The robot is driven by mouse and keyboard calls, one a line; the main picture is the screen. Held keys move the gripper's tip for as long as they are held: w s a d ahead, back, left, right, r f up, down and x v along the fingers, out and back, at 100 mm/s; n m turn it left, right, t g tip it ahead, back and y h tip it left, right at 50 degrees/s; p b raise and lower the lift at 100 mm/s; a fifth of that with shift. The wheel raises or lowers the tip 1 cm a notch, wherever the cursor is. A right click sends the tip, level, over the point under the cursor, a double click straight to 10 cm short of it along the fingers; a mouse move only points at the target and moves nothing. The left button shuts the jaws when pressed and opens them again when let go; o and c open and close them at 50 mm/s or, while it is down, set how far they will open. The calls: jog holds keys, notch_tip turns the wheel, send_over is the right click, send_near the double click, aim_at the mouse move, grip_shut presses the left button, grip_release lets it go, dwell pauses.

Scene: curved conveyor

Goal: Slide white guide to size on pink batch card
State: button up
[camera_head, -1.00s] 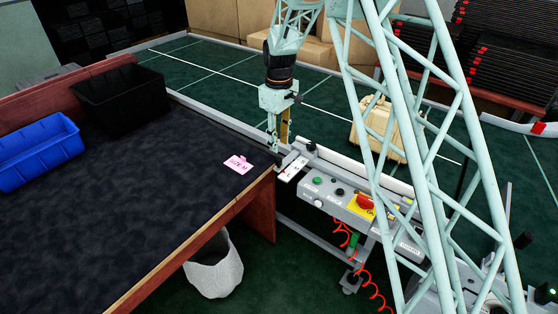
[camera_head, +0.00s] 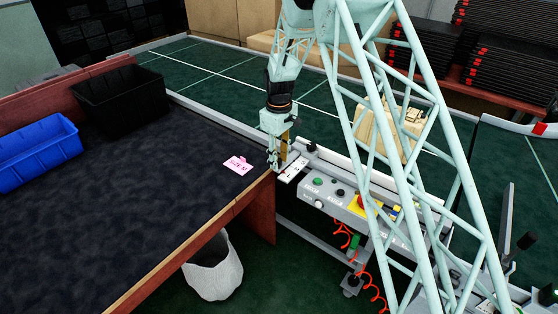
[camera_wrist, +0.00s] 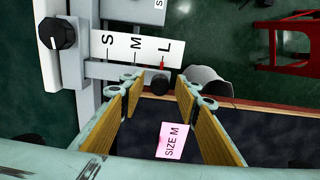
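The pink card (camera_head: 237,165) lies flat on the dark table near its right corner. It reads SIZE M in the wrist view (camera_wrist: 172,140). A white scale plate (camera_wrist: 120,46) marked S, M and L carries a red mark (camera_wrist: 162,63) by L; the plate also shows in the head view (camera_head: 294,171). A dark round knob (camera_wrist: 160,85) sits below L, between my fingertips in the picture. My gripper (camera_wrist: 160,88) is open, its fingers apart at the scale; it also shows in the head view (camera_head: 278,168). I cannot clearly make out the white guide itself.
A control box (camera_head: 335,197) with buttons and a red stop stands right of the scale. A black bin (camera_head: 118,97) and a blue bin (camera_head: 35,152) stand on the table. A waste bin (camera_head: 214,268) is below. A black knob (camera_wrist: 57,33) is left of the scale.

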grip_shut()
jog(key=shift+w+d+p, duration=0.25)
jog(key=shift+w+d, duration=0.5)
jog(key=shift+w, duration=0.3)
jog(key=shift+w+d+p, duration=0.2)
jog(key=shift+w+d, duration=0.55)
jog(key=shift+w, duration=0.3)
grip_release()
jog(key=shift+r, duration=0.15)
notch_tip(320, 180, up, 12)
